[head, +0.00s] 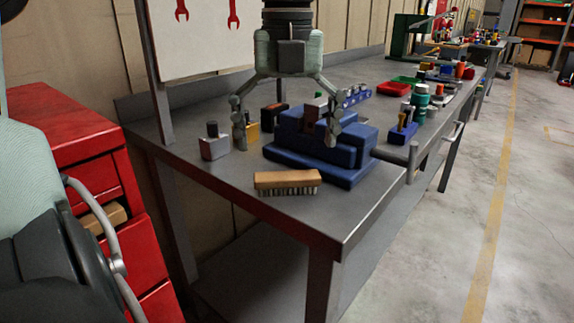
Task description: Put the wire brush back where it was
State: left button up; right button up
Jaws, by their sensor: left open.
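The wire brush (287,181) has a tan wooden back and dark bristles facing down. It lies on the grey workbench (235,192) near its front edge, just in front of the blue vise (318,178). My left gripper (286,138) hangs from above with its fingers spread wide and holds nothing. It is above and behind the brush, apart from it, with its fingers in front of or around the upper part of the vise; the exact depth is unclear. My right gripper is not in view.
Green cans (419,100) and a red tray (393,89) are farther back. A red cabinet (75,135) stands at left. The floor at right is clear.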

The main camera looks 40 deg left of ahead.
aim_at(287, 174)
pick_arm(q)
notch_tip(287, 174, up, 6)
jog(key=shift+r, duration=0.25)
dwell(1.3)
